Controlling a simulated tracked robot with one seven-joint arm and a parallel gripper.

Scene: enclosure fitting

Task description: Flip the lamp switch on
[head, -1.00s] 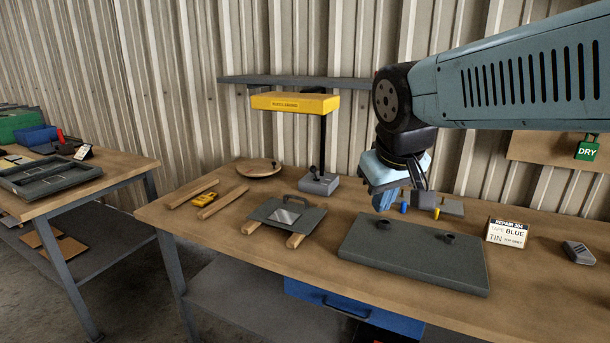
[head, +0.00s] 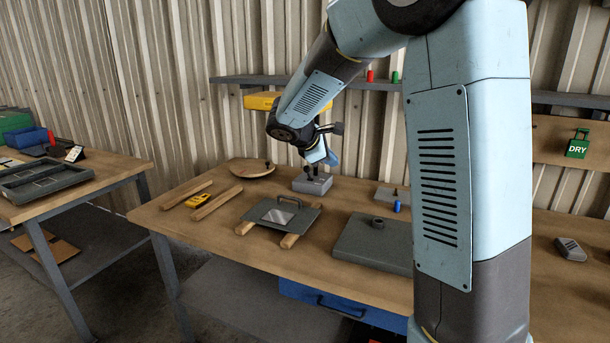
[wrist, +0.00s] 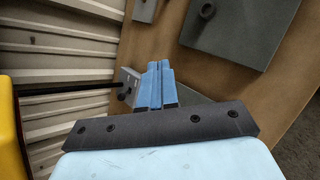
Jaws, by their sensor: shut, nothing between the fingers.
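The lamp has a yellow head (head: 262,101), partly hidden by my arm in the head view, and a grey base box (head: 313,185) on the bench. A dark switch lever (head: 309,172) stands on the base. In the wrist view the base (wrist: 129,78) and a dark knob (wrist: 122,96) show just left of my fingers, and the yellow head (wrist: 8,130) is at the left edge. My gripper (wrist: 158,66) has its blue fingers together, with nothing between them. In the head view my gripper (head: 331,158) is just above the base, close to the lever; contact cannot be told.
A dark panel on wood strips (head: 280,214) lies in front of the lamp. A round wooden board (head: 252,169) is left of the base. A grey plate (head: 375,245) and a blue peg (head: 397,206) are to the right. The corrugated wall is behind.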

